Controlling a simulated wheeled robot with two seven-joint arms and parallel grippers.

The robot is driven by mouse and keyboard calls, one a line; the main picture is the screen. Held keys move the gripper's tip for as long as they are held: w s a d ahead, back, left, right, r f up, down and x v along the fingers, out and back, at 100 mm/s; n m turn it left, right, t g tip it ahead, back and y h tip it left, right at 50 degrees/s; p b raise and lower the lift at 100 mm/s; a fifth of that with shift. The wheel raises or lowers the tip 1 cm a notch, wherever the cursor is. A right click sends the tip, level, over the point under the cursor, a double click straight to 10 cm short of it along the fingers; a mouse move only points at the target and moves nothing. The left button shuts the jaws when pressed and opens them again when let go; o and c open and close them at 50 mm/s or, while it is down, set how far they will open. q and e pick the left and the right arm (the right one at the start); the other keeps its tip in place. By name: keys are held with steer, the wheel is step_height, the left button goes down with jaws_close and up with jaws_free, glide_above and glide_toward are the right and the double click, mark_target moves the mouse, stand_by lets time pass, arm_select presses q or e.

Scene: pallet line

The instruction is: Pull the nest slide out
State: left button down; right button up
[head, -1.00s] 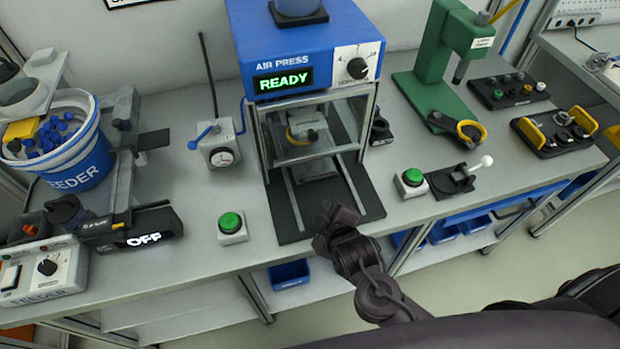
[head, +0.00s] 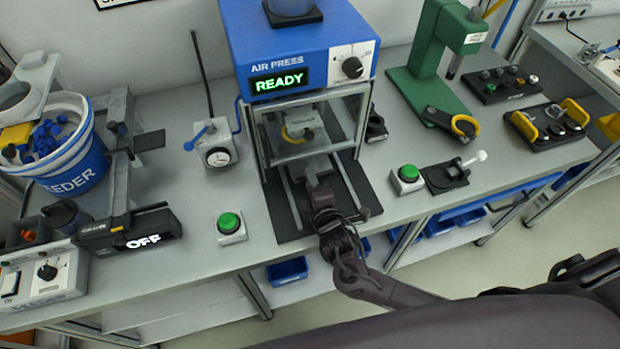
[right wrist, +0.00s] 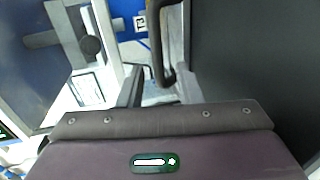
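The nest slide (head: 313,166) is a light grey plate low in the front opening of the blue air press (head: 300,48), between two rails on a dark base plate (head: 290,222). Behind the press's clear guard, a yellow ring part (head: 297,134) shows. My right gripper (head: 319,188) is over the base plate, at the front end of the slide, and covers that end. In the right wrist view, dark narrow parts (right wrist: 148,84) show beyond the gripper body, with a gap between them. I cannot tell whether the fingers are closed on anything. My left gripper is not in view.
Green push buttons stand left (head: 230,226) and right (head: 407,178) of the base plate. A small lever fixture (head: 450,176) is further right. A gauge box with a blue lever (head: 214,146) stands left of the press. The display reads READY.

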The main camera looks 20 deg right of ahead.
steer(key=shift+w+f, duration=0.1)
steer(key=shift+w, duration=0.35)
steer(key=shift+c, duration=0.4)
jaws_close()
steer(key=shift+f, duration=0.1)
